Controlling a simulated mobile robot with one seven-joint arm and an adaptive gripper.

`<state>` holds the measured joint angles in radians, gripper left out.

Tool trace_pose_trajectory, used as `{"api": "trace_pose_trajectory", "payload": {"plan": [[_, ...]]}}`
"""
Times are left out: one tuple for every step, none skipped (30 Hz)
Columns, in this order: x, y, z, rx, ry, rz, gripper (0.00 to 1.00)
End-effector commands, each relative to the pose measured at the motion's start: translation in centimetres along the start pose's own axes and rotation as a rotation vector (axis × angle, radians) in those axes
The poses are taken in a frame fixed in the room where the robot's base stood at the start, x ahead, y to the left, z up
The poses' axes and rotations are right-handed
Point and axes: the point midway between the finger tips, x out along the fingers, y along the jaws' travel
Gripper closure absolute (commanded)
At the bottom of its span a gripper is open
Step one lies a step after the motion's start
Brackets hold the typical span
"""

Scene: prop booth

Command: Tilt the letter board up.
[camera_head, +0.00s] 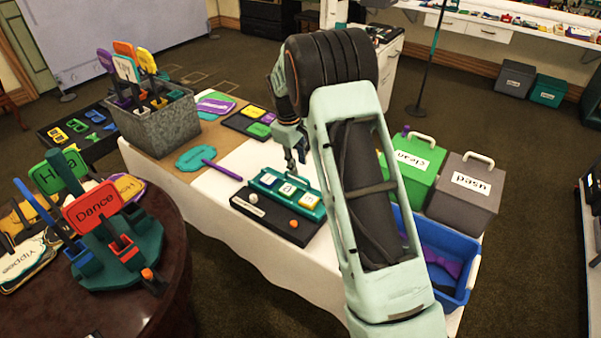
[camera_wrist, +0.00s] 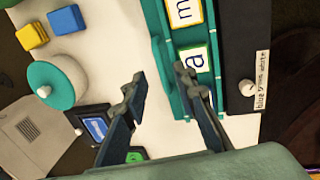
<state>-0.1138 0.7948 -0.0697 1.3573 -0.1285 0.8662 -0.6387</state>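The letter board (camera_head: 318,213) is teal and carries letter tiles, one reading "a" (camera_head: 287,189). It lies low on a black base (camera_head: 262,217) with a white knob (camera_head: 253,198) and an orange knob (camera_head: 294,223). In the wrist view the board (camera_wrist: 172,70) shows "m" and "a" tiles, beside the base (camera_wrist: 243,35) and a labelled knob (camera_wrist: 247,87). My gripper (camera_wrist: 161,74) is open, its fingers apart at the board's edge away from the knobs. The right finger overlaps the board in view; I cannot tell if it touches. In the head view my arm partly hides the gripper.
The white-covered table (camera_head: 225,215) also holds a purple stick (camera_head: 222,170) and a grey bin of paddles (camera_head: 160,130). To the right are a green box (camera_head: 410,178), a grey box (camera_head: 463,200) and a blue bin (camera_head: 455,292). A round teal-lidded container (camera_wrist: 50,85) shows in the wrist view.

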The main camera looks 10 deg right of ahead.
Motion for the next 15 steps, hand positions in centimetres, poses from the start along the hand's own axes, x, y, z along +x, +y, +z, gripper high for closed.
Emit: {"api": "trace_pose_trajectory", "payload": {"plan": [[1.0,0.0,0.1,0.000,-0.003,-0.002,0.74],[1.6,0.0,0.1,0.000,-0.003,-0.002,0.74],[2.2,0.0,0.1,0.001,-0.003,-0.001,0.74],[2.7,0.0,0.1,0.001,-0.003,-0.002,0.74],[3.1,0.0,0.1,0.001,-0.003,-0.001,0.74],[3.6,0.0,0.1,0.001,-0.002,-0.001,0.74],[3.9,0.0,0.1,0.002,-0.001,-0.001,0.74],[4.2,0.0,0.1,0.002,-0.002,-0.001,0.74],[4.5,0.0,0.1,0.002,-0.002,-0.001,0.74],[4.7,0.0,0.1,0.002,-0.001,-0.001,0.74],[4.9,0.0,0.1,0.002,-0.001,0.000,0.74],[5.0,0.0,0.0,0.002,0.000,0.000,0.74],[5.1,0.0,0.0,0.002,0.000,0.000,0.74],[5.1,0.1,0.0,0.002,0.000,0.001,0.74],[5.1,0.1,0.0,0.002,0.001,0.001,0.74]]}}
